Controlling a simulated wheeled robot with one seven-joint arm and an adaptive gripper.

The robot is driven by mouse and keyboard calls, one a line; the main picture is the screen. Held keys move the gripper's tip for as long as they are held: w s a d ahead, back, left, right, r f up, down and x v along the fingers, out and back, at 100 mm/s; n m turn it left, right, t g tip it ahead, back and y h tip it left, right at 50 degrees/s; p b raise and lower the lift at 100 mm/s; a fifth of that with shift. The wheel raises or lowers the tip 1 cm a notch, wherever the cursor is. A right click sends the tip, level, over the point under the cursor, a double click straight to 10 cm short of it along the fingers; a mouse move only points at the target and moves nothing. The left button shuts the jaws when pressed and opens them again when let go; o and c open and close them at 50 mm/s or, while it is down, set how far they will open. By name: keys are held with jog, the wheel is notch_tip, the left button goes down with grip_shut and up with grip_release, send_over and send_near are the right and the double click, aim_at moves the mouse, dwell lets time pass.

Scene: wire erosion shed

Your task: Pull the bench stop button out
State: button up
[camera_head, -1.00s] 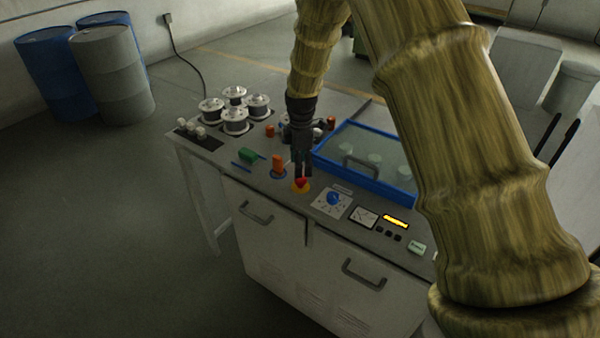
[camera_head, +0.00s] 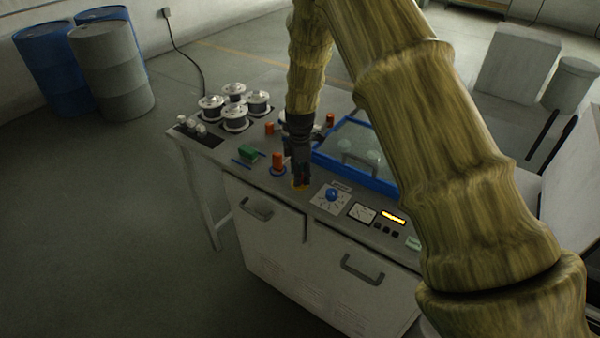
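The bench stop button is a red knob (camera_head: 305,181) on a yellow base (camera_head: 299,188), near the front edge of the bench top (camera_head: 226,160). My gripper (camera_head: 300,180) points down over it, with its dark fingertips at the knob's height. The fingers hide most of the red, and only a sliver shows. I cannot tell whether they touch the knob or have closed on it.
A blue-framed glass lid (camera_head: 352,180) lies behind. Wire spools (camera_head: 235,118) stand at the back left. A meter (camera_head: 362,212) and lit display (camera_head: 394,217) sit front right.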

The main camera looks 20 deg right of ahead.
grip_shut()
jog(key=shift+w+r, duration=0.15)
jog(key=shift+r, duration=0.45)
jog(key=o, duration=0.5)
grip_release()
jog(key=shift+r, duration=0.1)
notch_tip(320, 180, up, 12)
dwell(0.3)
